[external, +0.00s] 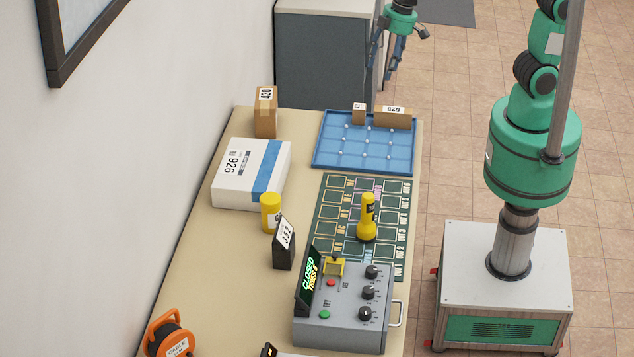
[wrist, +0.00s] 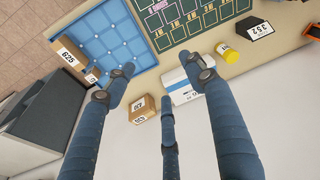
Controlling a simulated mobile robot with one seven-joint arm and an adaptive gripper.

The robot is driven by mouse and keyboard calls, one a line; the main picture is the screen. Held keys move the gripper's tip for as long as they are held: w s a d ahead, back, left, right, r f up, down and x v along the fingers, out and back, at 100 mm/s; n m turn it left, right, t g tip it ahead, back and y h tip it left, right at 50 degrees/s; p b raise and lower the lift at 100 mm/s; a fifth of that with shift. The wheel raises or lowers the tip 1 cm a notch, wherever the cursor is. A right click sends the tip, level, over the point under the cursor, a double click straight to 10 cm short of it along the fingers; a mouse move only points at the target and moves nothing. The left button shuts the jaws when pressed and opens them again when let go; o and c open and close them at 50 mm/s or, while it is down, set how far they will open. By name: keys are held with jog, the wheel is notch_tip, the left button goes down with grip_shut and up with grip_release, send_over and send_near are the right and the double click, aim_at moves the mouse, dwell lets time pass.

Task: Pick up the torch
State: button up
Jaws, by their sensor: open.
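The yellow torch (external: 367,217) stands upright on the dark green marked mat (external: 330,215) in the external view, behind the grey control box. I cannot see the torch in the wrist view. My gripper (external: 390,48) is at the top of the external view, beyond the far end of the table and well away from the torch. In the wrist view its blue fingers (wrist: 160,90) are spread open with nothing between them. Part of the mat shows at the top of that view (wrist: 190,20).
A blue tray (external: 318,160) with small boxes lies at the table's far end. A brown box (external: 265,112), white parcel (external: 235,180), yellow canister (external: 270,212) and black sign (external: 284,243) stand left of the mat. The control box (external: 340,318) and orange reel (external: 170,335) are nearer.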

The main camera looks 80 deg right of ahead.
jog(key=w+a+f+n+g, duration=0.1)
jog(key=w+a+f, duration=0.1)
jog(key=a+f, duration=0.35)
jog(key=w+a+f+n, duration=0.1)
jog(key=a+f, duration=0.1)
jog(key=a, duration=0.6)
jog(key=n+g+h+p, duration=0.1)
send_over(367, 214)
jog(key=d, duration=0.2)
jog(key=f, duration=1.2)
jog(key=shift+w+a+f, duration=0.1)
jog(key=shift+a+f, duration=0.15)
jog(key=shift+f, duration=0.05)
jog(key=shift+d+f, duration=0.1)
jog(key=shift+f, duration=4.2)
jog(key=shift+d+f+b, duration=0.1)
jog(key=shift+f+b, duration=0.45)
jog(key=shift+f, duration=2)
jog(key=shift+c, duration=0.2)
